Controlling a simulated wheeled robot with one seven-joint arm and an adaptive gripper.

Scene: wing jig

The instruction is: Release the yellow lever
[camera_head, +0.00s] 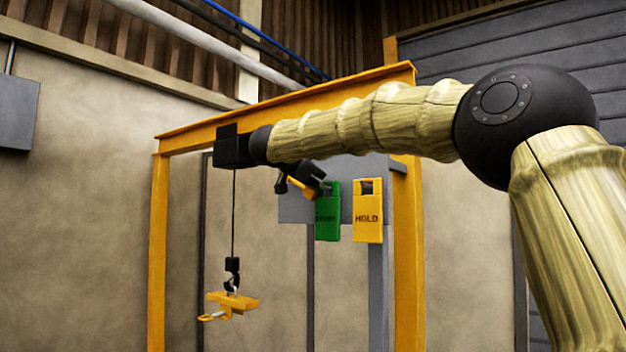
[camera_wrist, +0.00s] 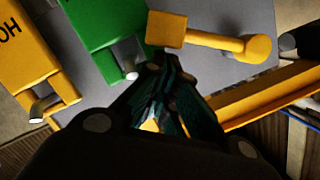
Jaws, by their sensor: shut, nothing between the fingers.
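The yellow lever is on the grey panel. In the wrist view, it is a bar with a block-shaped grip (camera_wrist: 167,30) at one end and a round hub at the other. My gripper (camera_wrist: 157,65) is shut and empty, with its fingertips close to the grip's lower edge. I cannot tell whether they touch. In the head view, a small part of the lever (camera_head: 301,188) shows by my dark gripper (camera_head: 314,172), left of the green tag. The rest of the lever is hidden there.
A green tag (camera_head: 327,212) and a yellow HOLD tag (camera_head: 368,211) are on the grey panel (camera_head: 291,209). An orange gantry (camera_head: 159,250) frames the area. A hook (camera_head: 233,280) on a cable holds an orange clamp-like piece (camera_head: 232,301) at the left.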

